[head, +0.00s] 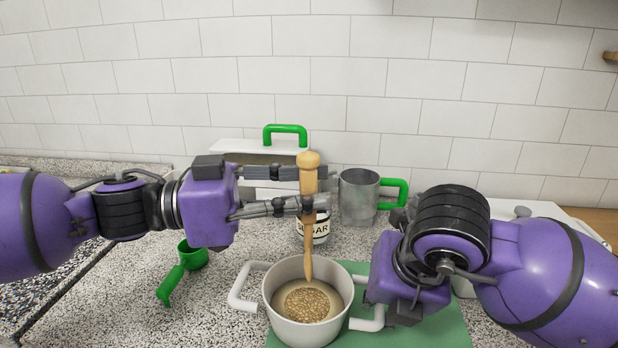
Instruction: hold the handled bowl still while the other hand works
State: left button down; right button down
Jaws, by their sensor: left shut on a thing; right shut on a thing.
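The handled bowl (304,333) is a pale pot with two side handles and brown grainy contents. It stands upright on a green mat (440,329). My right gripper (386,306) is at the bowl's right side, shut on its right handle (369,321); its fingers are mostly hidden. My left gripper (308,189) is shut on a wooden stirring stick (309,243) with a rounded top. It holds the stick nearly upright over the bowl. The stick's lower tip reaches inside the rim, at the contents; I cannot tell if it touches them. The left handle (243,287) is free.
A sugar jar (319,230) stands behind the bowl, partly covered by the stick. A metal mug (358,198) with a green handle stands behind it. A green scoop (184,266) lies on the speckled counter at left. A white lidded container (231,147) stands at the back wall.

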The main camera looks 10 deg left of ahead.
aim_at(308, 247)
pick_arm(q)
jog(key=shift+f, duration=4.4)
jog(key=shift+s, duration=0.1)
